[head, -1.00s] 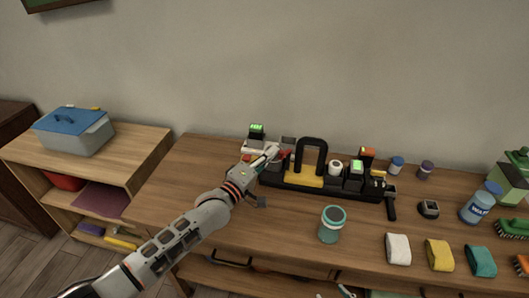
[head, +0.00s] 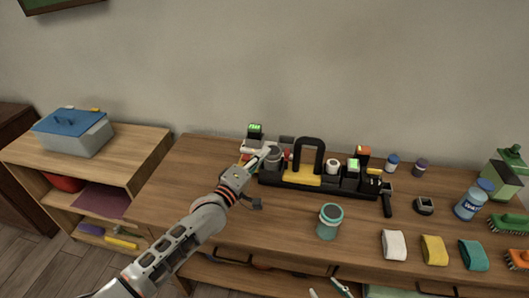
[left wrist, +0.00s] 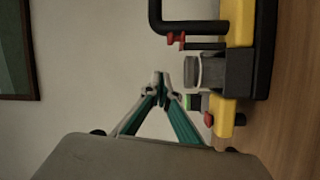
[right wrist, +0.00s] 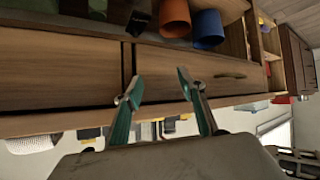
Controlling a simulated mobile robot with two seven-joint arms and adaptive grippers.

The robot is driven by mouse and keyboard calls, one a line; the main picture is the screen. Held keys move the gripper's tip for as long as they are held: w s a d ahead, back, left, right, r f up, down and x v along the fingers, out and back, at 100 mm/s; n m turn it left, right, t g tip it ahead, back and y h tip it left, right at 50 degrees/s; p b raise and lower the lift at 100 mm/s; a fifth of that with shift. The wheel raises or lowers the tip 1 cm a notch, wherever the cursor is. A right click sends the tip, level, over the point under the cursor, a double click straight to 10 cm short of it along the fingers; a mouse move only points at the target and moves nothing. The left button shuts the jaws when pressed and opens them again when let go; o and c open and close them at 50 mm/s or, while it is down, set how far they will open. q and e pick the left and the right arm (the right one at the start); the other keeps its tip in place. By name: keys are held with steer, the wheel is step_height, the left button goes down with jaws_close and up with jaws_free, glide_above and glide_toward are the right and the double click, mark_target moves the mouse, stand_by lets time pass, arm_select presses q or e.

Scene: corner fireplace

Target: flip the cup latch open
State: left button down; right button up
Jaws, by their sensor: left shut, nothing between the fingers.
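A black and yellow device (head: 340,187) with a black arched handle (head: 309,141) stands near the back of the wooden table. A grey cup-like part (head: 274,158) sits at its left end; it also shows in the left wrist view (left wrist: 213,70). Small red parts lie beside it (left wrist: 176,39). I cannot tell which part is the latch. My left gripper (head: 266,151) is shut and empty, its tips close to the grey part; in the left wrist view its tips (left wrist: 160,80) look apart from it. My right gripper (right wrist: 158,82) is open and empty before drawer fronts.
A teal-rimmed jar (head: 330,222) stands in front of the device. White, yellow and teal bands (head: 433,250), a blue-capped bottle (head: 472,201) and brushes are on the right. The table's left front is clear apart from my arm.

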arm_select(q)
steer(key=s+d, duration=0.4)
steer(key=s, duration=0.4)
steer(key=shift+s+d+f, duration=0.2)
steer(key=shift+s+f, duration=0.1)
steer(key=shift+s, duration=0.1)
arm_select(e)
steer(key=shift+s+f, duration=0.1)
steer(key=shift+s, duration=0.1)
steer(key=shift+a, duration=0.15)
